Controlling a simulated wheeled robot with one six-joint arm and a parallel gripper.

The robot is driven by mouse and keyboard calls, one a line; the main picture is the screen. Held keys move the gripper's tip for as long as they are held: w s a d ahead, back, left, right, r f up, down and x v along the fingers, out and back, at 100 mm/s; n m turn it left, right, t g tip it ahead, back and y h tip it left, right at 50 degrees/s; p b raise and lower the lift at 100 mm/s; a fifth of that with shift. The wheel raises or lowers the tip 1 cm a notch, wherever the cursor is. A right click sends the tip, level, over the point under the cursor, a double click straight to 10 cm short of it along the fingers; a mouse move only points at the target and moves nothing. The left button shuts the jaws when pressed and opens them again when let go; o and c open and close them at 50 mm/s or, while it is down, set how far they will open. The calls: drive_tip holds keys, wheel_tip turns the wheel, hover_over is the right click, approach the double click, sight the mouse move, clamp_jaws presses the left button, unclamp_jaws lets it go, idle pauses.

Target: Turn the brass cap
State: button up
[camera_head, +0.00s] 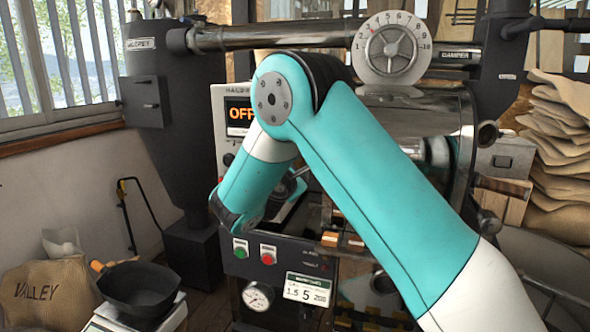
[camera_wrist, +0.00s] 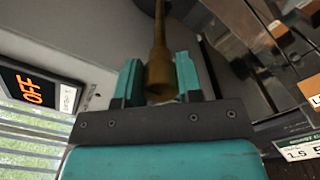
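In the wrist view, a brass-brown piece (camera_wrist: 160,76) with a thick rounded end and a thinner stem lies between the two teal fingers of my gripper (camera_wrist: 159,77). The fingers sit close against both sides of its thick end, with no clear gap. I cannot tell for sure whether this piece is the brass cap. In the head view my teal arm covers the middle of the roaster (camera_head: 415,115), and the fingertips and the held piece are hidden or too small to make out.
The control panel (camera_head: 236,120) reads OFF. Below are green (camera_head: 240,248) and red (camera_head: 267,254) buttons and a gauge (camera_head: 257,296). A numbered damper wheel (camera_head: 391,47) is above. A black pan (camera_head: 139,287) stands at lower left. Stacked sacks (camera_head: 567,160) are at right.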

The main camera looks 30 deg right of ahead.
drive_tip(key=shift+m+b, duration=0.4)
drive_tip(key=m+b, duration=0.3)
drive_tip(key=shift+f+m, duration=0.25)
drive_tip(key=shift+m, duration=0.15)
drive_tip(key=m+b, duration=0.4)
drive_tip(key=b, duration=0.1)
drive_tip(key=shift+s+f+m, duration=0.1)
drive_tip(key=shift+m, duration=0.2)
drive_tip(key=m+b, duration=0.4)
drive_tip(key=shift+f+b, duration=0.1)
drive_tip(key=shift+b, duration=0.25)
drive_tip(key=m+b, duration=0.4)
drive_tip(key=shift+r+m, duration=0.2)
drive_tip(key=shift+m, duration=0.2)
drive_tip(key=o, duration=0.9)
